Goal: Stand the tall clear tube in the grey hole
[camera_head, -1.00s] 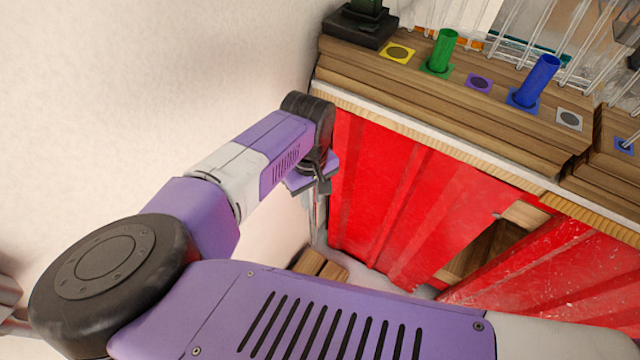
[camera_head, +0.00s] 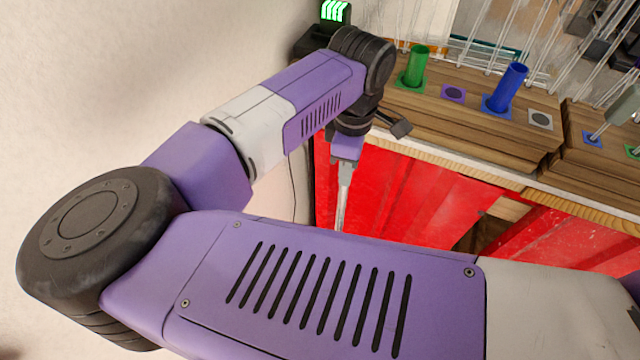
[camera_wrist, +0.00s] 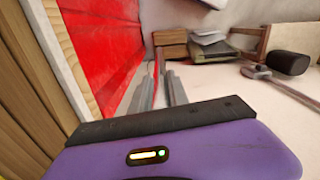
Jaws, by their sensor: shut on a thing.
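My gripper (camera_head: 343,185) hangs in front of the red panel below the wooden rack's front edge, its fingers pointing down. In the wrist view its two grey fingers (camera_wrist: 160,92) are close together, shut on a thin see-through thing (camera_wrist: 158,64), which looks like the clear tube. The tube is hard to make out against the red; its full length and lower end are unclear. The grey hole (camera_head: 541,120) is a dark round hole in a light grey square on top of the rack, to the right of the blue tube. It looks empty. My gripper is well left of it and lower.
On the rack (camera_head: 470,133) stand a green tube (camera_head: 416,66) and a blue tube (camera_head: 508,88), with an empty purple hole (camera_head: 453,93) between them. Several clear rods (camera_head: 510,35) rise behind. A second block (camera_head: 590,165) on the right holds a greyish tube (camera_head: 622,108).

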